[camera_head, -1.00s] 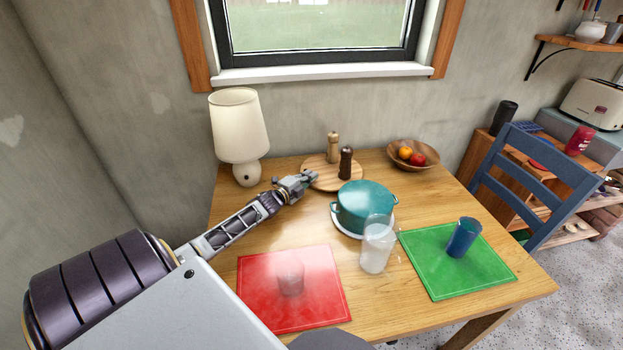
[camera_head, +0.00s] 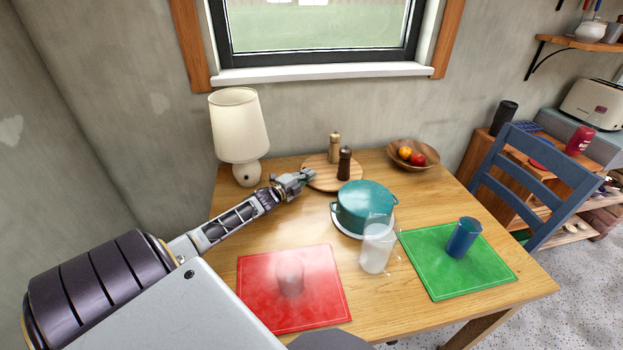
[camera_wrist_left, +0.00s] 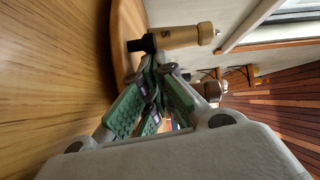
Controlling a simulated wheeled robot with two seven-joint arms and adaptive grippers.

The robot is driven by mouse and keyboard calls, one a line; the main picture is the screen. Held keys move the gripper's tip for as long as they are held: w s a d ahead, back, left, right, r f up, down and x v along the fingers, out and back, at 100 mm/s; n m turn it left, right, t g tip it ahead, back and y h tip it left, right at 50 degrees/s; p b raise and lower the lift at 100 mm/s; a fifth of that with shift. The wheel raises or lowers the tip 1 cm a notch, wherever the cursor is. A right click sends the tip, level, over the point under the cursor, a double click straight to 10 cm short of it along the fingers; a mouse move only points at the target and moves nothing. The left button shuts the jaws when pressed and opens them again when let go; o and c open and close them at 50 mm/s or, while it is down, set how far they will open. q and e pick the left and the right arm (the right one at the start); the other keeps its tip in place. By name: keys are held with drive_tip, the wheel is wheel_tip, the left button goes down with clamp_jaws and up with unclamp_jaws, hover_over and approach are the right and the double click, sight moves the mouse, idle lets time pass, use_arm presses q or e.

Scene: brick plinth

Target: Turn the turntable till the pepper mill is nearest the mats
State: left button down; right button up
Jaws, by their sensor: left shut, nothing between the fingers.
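The turntable (camera_head: 322,182) is a round wooden board at the back of the table. On it stand a light wooden mill (camera_head: 334,148) at the back and a dark mill (camera_head: 344,163) nearer the front right. The light mill bears an "S" in the left wrist view (camera_wrist_left: 182,36), so the dark one looks like the pepper mill; its top (camera_wrist_left: 212,89) shows partly behind the fingers. My left gripper (camera_head: 309,174) is shut and empty at the turntable's left edge; contact is unclear. The red mat (camera_head: 260,290) and green mat (camera_head: 430,270) lie along the front.
A teal pot (camera_head: 366,205) stands close in front of the turntable, with a clear jug (camera_head: 376,250) before it. A lamp (camera_head: 240,130) stands left, a fruit bowl (camera_head: 400,160) right. A blue cup (camera_head: 463,238) is on the green mat, a clear glass (camera_head: 290,280) on the red.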

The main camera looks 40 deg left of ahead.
use_arm(q)
drive_tip(key=shift+w+a, duration=0.1)
drive_tip(key=shift+a, duration=0.3)
use_arm(e)
drive_tip(key=shift+w, duration=0.1)
use_arm(q)
drive_tip(key=shift+w+a, duration=0.2)
drive_tip(key=shift+a, duration=0.35)
drive_tip(key=shift+w+a+b, duration=0.35)
drive_tip(key=shift+w+a, duration=0.15)
drive_tip(key=shift+a, duration=0.35)
drive_tip(key=shift+w+a, duration=0.35)
drive_tip(key=shift+a, duration=0.2)
drive_tip(key=shift+w+a, duration=0.1)
use_arm(e)
drive_tip(key=shift+w+a+r, duration=0.3)
drive_tip(key=shift+w+a, duration=0.5)
drive_tip(key=shift+w, duration=0.15)
drive_tip(key=shift+d, duration=0.4)
